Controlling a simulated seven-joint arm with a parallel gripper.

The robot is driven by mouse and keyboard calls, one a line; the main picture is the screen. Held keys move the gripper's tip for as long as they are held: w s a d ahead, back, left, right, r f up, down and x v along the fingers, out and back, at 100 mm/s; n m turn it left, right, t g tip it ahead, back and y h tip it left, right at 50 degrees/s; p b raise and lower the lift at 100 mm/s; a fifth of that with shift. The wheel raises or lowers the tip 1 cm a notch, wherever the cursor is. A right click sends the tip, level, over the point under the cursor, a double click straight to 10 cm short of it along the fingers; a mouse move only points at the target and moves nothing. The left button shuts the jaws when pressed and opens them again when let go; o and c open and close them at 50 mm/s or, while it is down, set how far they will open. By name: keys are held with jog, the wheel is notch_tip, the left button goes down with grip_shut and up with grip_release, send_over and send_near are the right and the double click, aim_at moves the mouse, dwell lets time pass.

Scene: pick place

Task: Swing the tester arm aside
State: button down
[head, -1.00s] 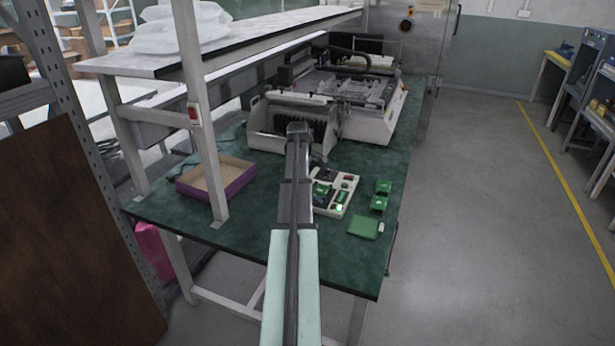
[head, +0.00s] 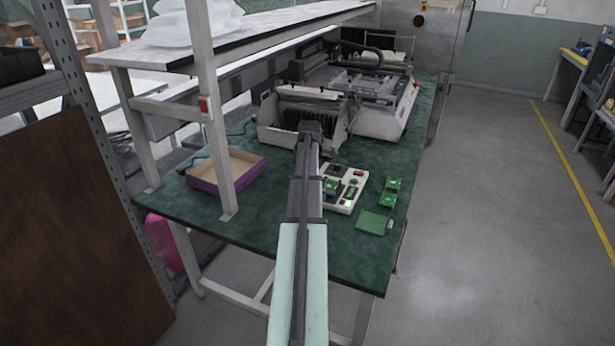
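A white tester box (head: 350,203) lies on the green-topped bench, with green circuit boards, dark parts and a lit green spot on its face. My arm runs up the middle of the view and covers its left edge. I cannot make out a separate tester arm on the box. My gripper's fingers do not show; they are hidden behind my arm or out of view. Two small green boards (head: 391,193) lie to the right of the tester. A larger green board (head: 374,221) lies in front of them, near the bench's right edge.
A shallow purple-sided box (head: 217,189) stands left on the bench (head: 290,265), behind a white shelf post (head: 219,140). A large machine (head: 370,110) and a finned grey unit (head: 283,128) fill the back. Floor at the right is clear.

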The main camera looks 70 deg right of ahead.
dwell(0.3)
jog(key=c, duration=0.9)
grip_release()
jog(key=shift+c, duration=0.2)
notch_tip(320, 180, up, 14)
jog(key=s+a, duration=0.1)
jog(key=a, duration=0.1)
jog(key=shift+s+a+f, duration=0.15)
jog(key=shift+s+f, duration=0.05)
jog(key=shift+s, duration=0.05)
